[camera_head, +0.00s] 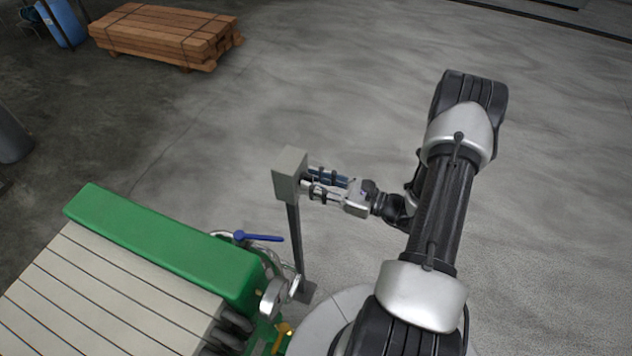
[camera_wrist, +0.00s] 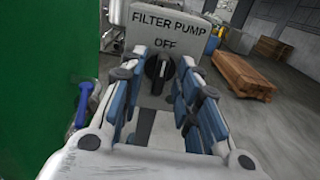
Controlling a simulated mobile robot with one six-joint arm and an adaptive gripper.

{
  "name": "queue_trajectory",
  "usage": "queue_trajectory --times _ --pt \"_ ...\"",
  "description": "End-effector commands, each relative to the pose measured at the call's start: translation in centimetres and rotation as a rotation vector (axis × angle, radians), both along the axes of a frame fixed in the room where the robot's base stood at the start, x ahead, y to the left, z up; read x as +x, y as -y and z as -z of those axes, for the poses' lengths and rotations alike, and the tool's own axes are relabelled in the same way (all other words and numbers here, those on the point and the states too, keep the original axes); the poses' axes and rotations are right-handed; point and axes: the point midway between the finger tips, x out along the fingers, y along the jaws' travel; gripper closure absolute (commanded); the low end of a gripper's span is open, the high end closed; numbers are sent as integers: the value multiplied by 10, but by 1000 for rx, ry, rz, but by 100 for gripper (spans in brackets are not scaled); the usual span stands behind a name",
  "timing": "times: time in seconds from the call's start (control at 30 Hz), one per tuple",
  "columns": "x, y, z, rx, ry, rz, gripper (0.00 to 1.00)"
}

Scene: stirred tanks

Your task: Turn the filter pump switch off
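The filter pump switch is a black rotary knob (camera_wrist: 158,72) on the front of a grey box (camera_wrist: 150,28), seen in the wrist view. The box is marked "FILTER PUMP" with "OFF" just above the knob. The knob looks roughly upright, but its exact pointing is hard to tell. In the head view the box (camera_head: 289,174) stands on a thin post, its knob side hidden. My gripper (camera_head: 312,181) is at the box's right side. In the wrist view my gripper (camera_wrist: 161,75) is open, one finger on each side of the knob, with gaps showing.
A green filter press (camera_head: 160,235) with pale plates stands left of the post. A valve with a blue handle (camera_head: 265,238) is close to the post. A stack of timber (camera_head: 165,32) lies at the back left. The floor to the right is clear.

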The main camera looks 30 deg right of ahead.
Motion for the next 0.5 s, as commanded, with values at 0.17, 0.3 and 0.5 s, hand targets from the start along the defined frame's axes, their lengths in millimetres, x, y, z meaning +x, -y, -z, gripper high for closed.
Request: queue_trajectory --times 0.17,0.3,0.5 --pt "-9 8 0 0 0 3 70" --pt "-30 25 0 0 0 7 70" --pt "-64 52 0 -2 1 6 70"
